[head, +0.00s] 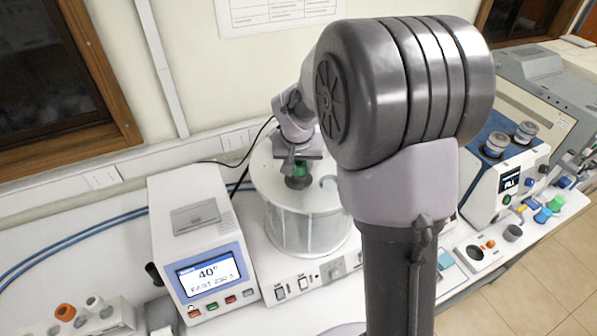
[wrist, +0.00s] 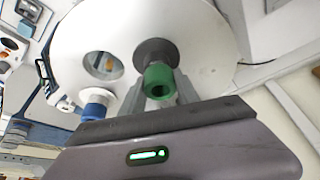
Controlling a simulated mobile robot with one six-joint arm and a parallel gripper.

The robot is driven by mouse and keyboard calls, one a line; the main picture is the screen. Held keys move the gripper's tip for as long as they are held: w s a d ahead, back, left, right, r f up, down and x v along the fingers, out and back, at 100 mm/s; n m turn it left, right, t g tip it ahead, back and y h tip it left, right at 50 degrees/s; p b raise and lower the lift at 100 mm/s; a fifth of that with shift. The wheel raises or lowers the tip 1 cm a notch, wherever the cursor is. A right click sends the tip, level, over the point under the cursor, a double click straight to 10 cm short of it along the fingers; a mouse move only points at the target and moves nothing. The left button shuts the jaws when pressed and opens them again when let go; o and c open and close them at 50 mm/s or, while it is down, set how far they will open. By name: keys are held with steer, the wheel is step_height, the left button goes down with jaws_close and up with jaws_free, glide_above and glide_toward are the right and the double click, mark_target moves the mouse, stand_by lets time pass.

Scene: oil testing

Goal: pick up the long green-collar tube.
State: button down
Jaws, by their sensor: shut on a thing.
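The long green-collar tube (wrist: 158,79) stands in a dark round fitting in the lid of the white-topped bath (wrist: 215,30). Its green collar faces the wrist camera, and the rest of the tube below the lid is hidden. My gripper (wrist: 160,97) is shut on the green collar, with grey fingers on either side of it. The tube appears seated in the lid.
A blue-collared piece (wrist: 95,109) and an open hole (wrist: 103,65) are close by on the lid. A control unit (head: 195,245) reading 40° stands left of the bath. Other instruments (head: 505,170) fill the bench's right. My own arm hides the middle.

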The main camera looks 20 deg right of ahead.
step_height(320, 180, up, 27)
steer(key=p, duration=0.3)
steer(key=shift+r, duration=0.15)
